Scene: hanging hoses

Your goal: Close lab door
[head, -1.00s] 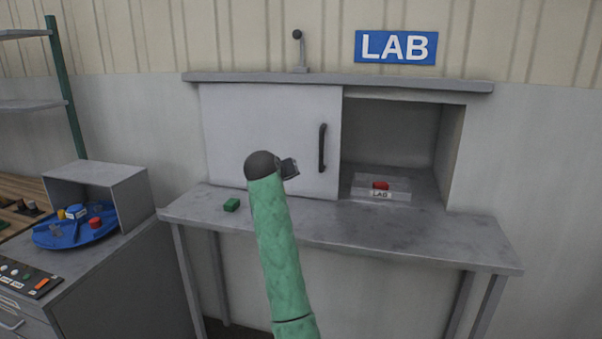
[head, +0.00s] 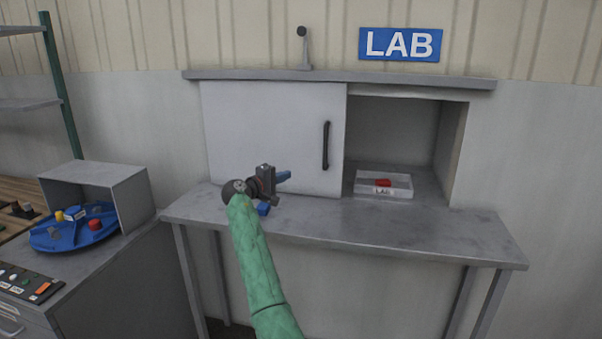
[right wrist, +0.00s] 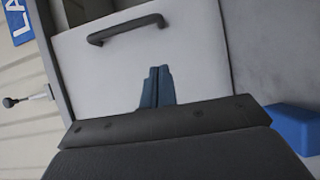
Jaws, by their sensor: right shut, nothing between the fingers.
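The lab door (head: 262,120) is a pale sliding panel at the left of the cabinet, with the opening (head: 392,133) uncovered at its right. Its dark upright handle (head: 326,146) is near its right edge and also shows in the right wrist view (right wrist: 126,29). My right gripper (head: 288,174) is shut and empty, in front of the door's lower part, left of and below the handle. Its blue fingers (right wrist: 157,72) point toward the door in the wrist view, apart from the handle; whether they touch the panel I cannot tell. My left gripper is not in view.
A blue block (head: 263,209) lies on the counter (head: 400,232) beside my right gripper. A bench with a blue tray (head: 45,238) is at left. The counter's right side is clear.

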